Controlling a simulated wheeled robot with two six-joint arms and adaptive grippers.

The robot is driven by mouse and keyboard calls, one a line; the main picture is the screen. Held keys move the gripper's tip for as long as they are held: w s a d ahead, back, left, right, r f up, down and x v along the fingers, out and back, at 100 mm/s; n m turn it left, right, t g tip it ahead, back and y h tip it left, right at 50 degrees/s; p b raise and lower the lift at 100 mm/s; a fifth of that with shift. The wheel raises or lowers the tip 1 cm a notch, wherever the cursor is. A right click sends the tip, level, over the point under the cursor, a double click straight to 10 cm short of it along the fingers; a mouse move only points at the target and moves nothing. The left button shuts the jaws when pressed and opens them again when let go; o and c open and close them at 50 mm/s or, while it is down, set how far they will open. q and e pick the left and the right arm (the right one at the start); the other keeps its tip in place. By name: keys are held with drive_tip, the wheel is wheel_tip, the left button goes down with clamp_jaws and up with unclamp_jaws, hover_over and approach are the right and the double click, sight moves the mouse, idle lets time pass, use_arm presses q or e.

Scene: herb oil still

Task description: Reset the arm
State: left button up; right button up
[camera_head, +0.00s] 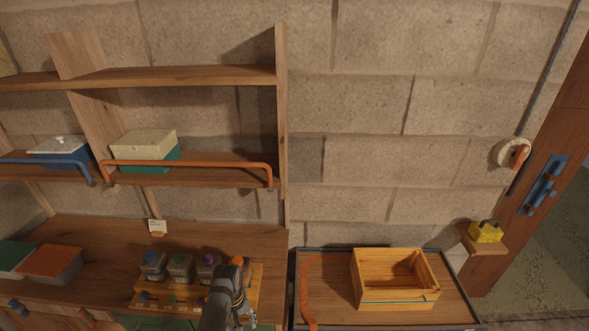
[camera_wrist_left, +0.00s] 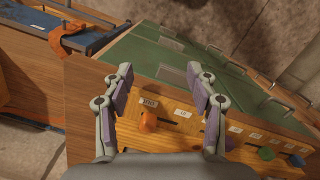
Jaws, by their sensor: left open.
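My left gripper (camera_wrist_left: 159,72) is open, with its two fingers spread apart and nothing between the tips. In the head view, a dark grey arm (camera_head: 226,300) rises from the bottom edge in front of the right end of a wooden rack (camera_head: 146,304). The rack holds bottles with blue (camera_head: 152,257), green (camera_head: 180,260) and purple (camera_head: 206,259) caps; an orange cap (camera_head: 237,261) shows just behind the arm. In the left wrist view, an orange knob (camera_wrist_left: 148,122) on the labelled wood sits below and between the fingers. My right gripper is not in view.
A wooden box (camera_head: 366,298) stands on a dark-rimmed tray (camera_head: 460,292) at the right, beside an orange strap (camera_head: 306,295). Shelves with orange (camera_head: 190,164) and blue rails rise behind the bench. A yellow block (camera_head: 486,235) sits on a small ledge.

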use_arm(q)
drive_tip(key=s+a+f+m+b, duration=0.1)
drive_tip(key=s+f+b, duration=0.1)
drive_tip(key=s+f, duration=0.45)
drive_tip(key=s+a+f+b, duration=0.2)
drive_tip(key=s+f, duration=0.1)
drive_tip(key=f, duration=0.6)
drive_tip(key=s+a+f+m+b, duration=0.1)
drive_tip(key=s+f, duration=0.4)
drive_tip(key=f, duration=0.3)
drive_tip(key=s+a+f+m+t+b, duration=0.1)
drive_tip(key=s+a+f+b, duration=0.1)
drive_tip(key=s+f, duration=0.6)
drive_tip(key=s+a+f+m+t+y+b, duration=0.1)
drive_tip(key=s+a+f+b, duration=0.2)
drive_tip(key=s, duration=1.3)
wheel_tip(320, 180, down, 5)
drive_tip(key=shift+s+a+r+m, duration=0.15)
drive_tip(key=shift+a+m, duration=0.25)
drive_tip(key=shift+a, duration=0.85)
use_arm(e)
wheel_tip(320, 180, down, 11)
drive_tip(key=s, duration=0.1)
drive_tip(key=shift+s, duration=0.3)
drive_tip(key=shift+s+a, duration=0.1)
